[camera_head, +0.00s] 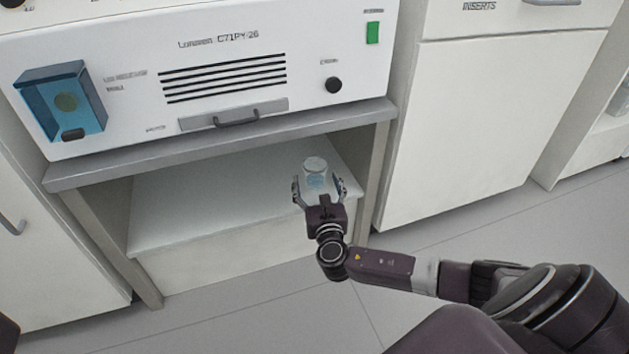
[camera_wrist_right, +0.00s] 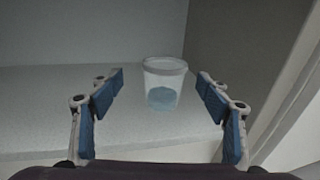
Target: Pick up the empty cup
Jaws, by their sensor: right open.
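A small clear cup (camera_head: 315,168) with a pale rim and a bluish bottom stands upright on the white shelf under the machine. The cup also shows in the right wrist view (camera_wrist_right: 164,84), ahead of the fingers and centred between them. My right gripper (camera_head: 319,190) is open, with its fingers on either side of the near part of the cup in the head view. In the right wrist view the blue finger pads of the gripper (camera_wrist_right: 160,96) stand apart from the cup. My left gripper is not in view.
The white shelf (camera_head: 190,210) is otherwise bare. A grey counter edge (camera_head: 200,150) lies above it, under a white machine (camera_head: 230,50) with a blue window. A side leg (camera_head: 372,180) stands close right of my gripper.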

